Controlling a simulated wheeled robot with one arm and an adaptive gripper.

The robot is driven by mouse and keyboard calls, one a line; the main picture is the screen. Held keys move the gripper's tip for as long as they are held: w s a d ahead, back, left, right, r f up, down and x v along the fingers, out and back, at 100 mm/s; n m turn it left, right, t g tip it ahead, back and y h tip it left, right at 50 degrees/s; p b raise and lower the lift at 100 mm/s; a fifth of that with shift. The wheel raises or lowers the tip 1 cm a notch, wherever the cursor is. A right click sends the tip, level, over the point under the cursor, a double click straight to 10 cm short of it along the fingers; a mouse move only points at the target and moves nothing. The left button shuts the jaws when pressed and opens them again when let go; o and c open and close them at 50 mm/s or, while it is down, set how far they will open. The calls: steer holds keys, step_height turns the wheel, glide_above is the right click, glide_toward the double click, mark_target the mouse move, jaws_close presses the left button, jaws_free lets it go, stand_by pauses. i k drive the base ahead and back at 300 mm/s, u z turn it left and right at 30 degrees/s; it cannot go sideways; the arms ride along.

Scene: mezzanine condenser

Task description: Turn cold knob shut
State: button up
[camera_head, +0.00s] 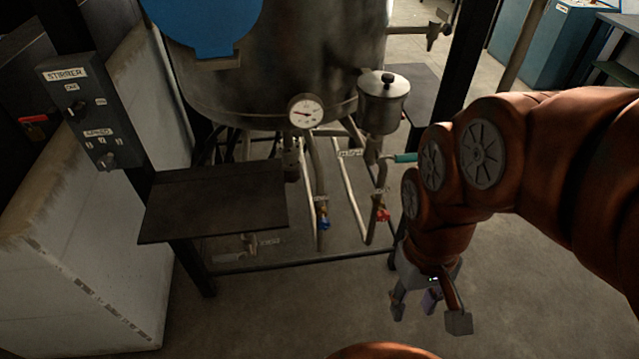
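A small blue knob (323,223) sits on a vertical pipe below the steel vessel, in the middle of the head view. A similar red knob (383,215) sits on the pipe to its right. No label saying cold is legible, so the colour is the only cue to which is the cold knob. My gripper (429,314) hangs at the end of my orange-brown arm, right of and below both knobs in the picture. Its two fingers are spread apart and touch neither knob. A small purplish piece shows between them; I cannot tell what it is.
The large steel vessel (290,75) with a dial gauge (306,111) stands behind. A dark shelf (213,201) juts out left of the blue knob. A stirrer control box (84,108) is on a post at left. A low frame bar (300,258) crosses below; floor in front is clear.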

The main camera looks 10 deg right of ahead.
mark_target(322, 224)
steer(key=z, duration=0.5)
steer(key=k, duration=0.6)
steer(key=u, duration=1.25)
